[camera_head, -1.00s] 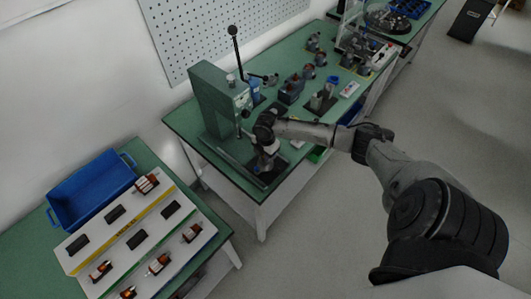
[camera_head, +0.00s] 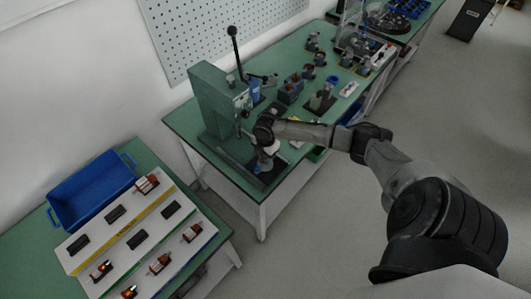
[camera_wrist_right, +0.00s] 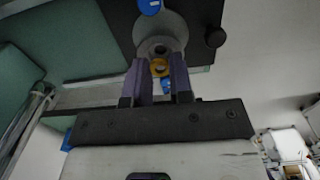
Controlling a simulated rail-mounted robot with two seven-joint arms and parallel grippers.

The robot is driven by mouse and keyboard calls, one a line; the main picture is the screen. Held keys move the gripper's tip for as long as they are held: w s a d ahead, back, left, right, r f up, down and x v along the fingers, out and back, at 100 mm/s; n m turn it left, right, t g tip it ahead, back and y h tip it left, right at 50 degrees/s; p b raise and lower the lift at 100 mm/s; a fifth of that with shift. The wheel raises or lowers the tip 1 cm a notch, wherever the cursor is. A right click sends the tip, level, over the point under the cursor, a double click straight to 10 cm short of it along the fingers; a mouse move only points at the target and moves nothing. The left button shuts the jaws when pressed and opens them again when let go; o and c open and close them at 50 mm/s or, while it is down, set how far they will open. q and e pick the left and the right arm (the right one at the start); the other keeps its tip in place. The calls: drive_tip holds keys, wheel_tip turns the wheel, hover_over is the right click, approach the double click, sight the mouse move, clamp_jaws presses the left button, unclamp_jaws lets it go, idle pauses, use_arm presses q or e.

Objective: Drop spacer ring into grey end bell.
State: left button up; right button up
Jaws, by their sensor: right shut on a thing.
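The spacer ring (camera_wrist_right: 159,67), a small brass-yellow ring, is between the fingertips of my right gripper (camera_wrist_right: 160,75) in the right wrist view. The jaws are shut on it. The grey end bell (camera_wrist_right: 160,34), round with a central hole, shows just beyond the fingertips on a dark plate. The ring appears close to the bell's hole; the height between them is not clear. In the head view my right gripper (camera_head: 267,158) points down beside the green press, and the ring is too small to make out. My left gripper is not in view.
The green press (camera_head: 215,98) with a lever stands just left of my right gripper. A dark knob (camera_wrist_right: 215,37) sits right of the bell. Several motor parts stand farther along the green bench (camera_head: 185,122). A blue bin (camera_head: 92,186) and white sloped rack are at left.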

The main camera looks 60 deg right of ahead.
drive_tip(key=shift+f, duration=0.4)
drive_tip(key=shift+f, duration=0.2)
idle(0.3)
drive_tip(key=o, duration=0.7)
drive_tip(key=shift+r, duration=0.1)
drive_tip(key=shift+r+p, duration=0.35)
drive_tip(key=shift+r, duration=6.5)
